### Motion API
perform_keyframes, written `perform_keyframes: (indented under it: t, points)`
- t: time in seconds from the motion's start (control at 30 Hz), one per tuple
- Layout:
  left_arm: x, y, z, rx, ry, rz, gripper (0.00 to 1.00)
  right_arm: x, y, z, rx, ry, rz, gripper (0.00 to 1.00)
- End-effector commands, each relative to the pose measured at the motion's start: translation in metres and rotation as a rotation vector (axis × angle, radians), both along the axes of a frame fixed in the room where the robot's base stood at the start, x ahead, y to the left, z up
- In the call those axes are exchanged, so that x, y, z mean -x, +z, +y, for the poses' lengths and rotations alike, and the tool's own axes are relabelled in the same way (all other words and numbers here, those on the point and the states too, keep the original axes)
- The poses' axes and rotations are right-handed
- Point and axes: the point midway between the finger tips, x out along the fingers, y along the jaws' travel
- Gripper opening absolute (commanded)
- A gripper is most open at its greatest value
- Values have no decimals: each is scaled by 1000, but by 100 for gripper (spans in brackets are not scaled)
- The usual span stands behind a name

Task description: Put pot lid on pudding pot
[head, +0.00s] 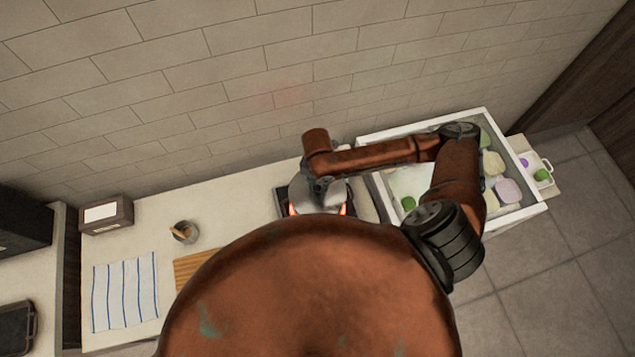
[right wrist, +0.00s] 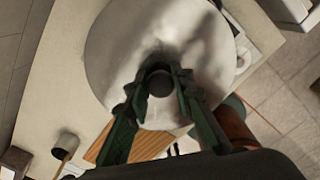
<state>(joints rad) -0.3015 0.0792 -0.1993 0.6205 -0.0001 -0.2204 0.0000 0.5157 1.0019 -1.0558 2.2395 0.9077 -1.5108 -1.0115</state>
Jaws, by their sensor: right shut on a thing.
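The pot lid is a round, pale grey disc that fills the upper middle of the right wrist view (right wrist: 120,45). My right gripper (right wrist: 160,72) is shut on the dark knob at its centre. In the head view the grey lid (head: 327,199) shows partly under my right gripper (head: 322,185), above a dark stove (head: 283,197) with an orange-red glow. I cannot make out the pudding pot; the lid and my arm cover that spot. Whether the lid touches anything below cannot be told. My left gripper is not in view.
A white-rimmed basin (head: 541,210) with green and pink items lies right of the stove, partly under my right arm. A cup (head: 186,232), wooden board (head: 195,268), striped cloth (head: 125,292) and box (head: 107,215) are on the left. The tiled wall runs behind.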

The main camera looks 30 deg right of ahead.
Motion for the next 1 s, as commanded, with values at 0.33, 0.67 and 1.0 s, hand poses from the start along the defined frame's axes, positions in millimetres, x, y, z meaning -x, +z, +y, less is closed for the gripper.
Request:
perform_keyframes:
  t: [0.33, 0.67, 1.0]
  points:
    - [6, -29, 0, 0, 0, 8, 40, 0, -24, 0, -1, -3, -1, 0]
    - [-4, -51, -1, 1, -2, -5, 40, 0, -48, 0, 0, -4, 0, 0]
    - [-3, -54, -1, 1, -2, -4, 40, 0, -60, 0, -1, -4, 1, 0]
